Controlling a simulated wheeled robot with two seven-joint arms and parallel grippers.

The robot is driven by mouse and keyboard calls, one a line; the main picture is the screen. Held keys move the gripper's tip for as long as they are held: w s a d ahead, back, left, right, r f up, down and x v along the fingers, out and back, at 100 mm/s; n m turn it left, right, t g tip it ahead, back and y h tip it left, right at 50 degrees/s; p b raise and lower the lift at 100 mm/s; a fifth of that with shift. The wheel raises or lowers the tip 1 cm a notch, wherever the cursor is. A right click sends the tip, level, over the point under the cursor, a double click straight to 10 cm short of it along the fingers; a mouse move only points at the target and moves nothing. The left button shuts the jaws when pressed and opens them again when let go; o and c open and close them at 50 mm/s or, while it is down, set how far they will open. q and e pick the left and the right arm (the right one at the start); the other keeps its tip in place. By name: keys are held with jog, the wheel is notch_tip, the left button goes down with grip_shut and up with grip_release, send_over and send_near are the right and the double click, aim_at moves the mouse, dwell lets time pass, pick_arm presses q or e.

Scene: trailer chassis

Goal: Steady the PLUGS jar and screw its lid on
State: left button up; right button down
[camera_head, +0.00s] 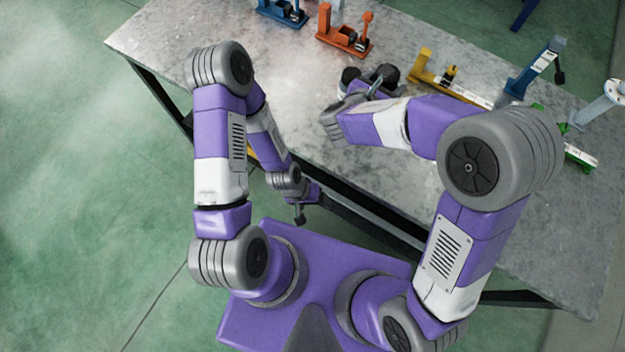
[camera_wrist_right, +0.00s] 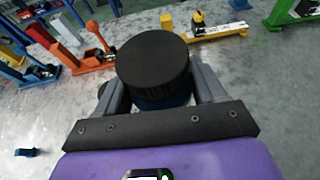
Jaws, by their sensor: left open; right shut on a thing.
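A jar with a round black ribbed top (camera_wrist_right: 153,62) and a dark blue part below it stands between the fingers of my right gripper (camera_wrist_right: 158,88). Its black top also shows in the head view (camera_head: 387,73). My right gripper is shut on this jar; I cannot tell whether the fingers press on the lid or the body. No label is readable. A second black round object (camera_head: 350,74) is beside it, partly hidden behind a finger in the right wrist view. My left gripper (camera_head: 300,213) is open and empty, low near the table's front edge.
The grey stone-like table (camera_head: 430,195) carries a row of fixtures along its back: blue (camera_head: 283,12), orange (camera_head: 345,38), yellow (camera_head: 436,72), another blue (camera_head: 530,72) and green (camera_head: 580,155). A small dark blue piece (camera_wrist_right: 27,152) lies on the table. The table's front middle is clear.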

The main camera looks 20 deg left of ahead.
jog(key=s+d+f, duration=0.1)
jog(key=s+d, duration=0.1)
jog(key=d, duration=0.6)
jog(key=s+d+f, duration=0.1)
jog(key=s+d, duration=0.1)
jog(key=d, duration=0.7)
jog(key=shift+d, duration=0.2)
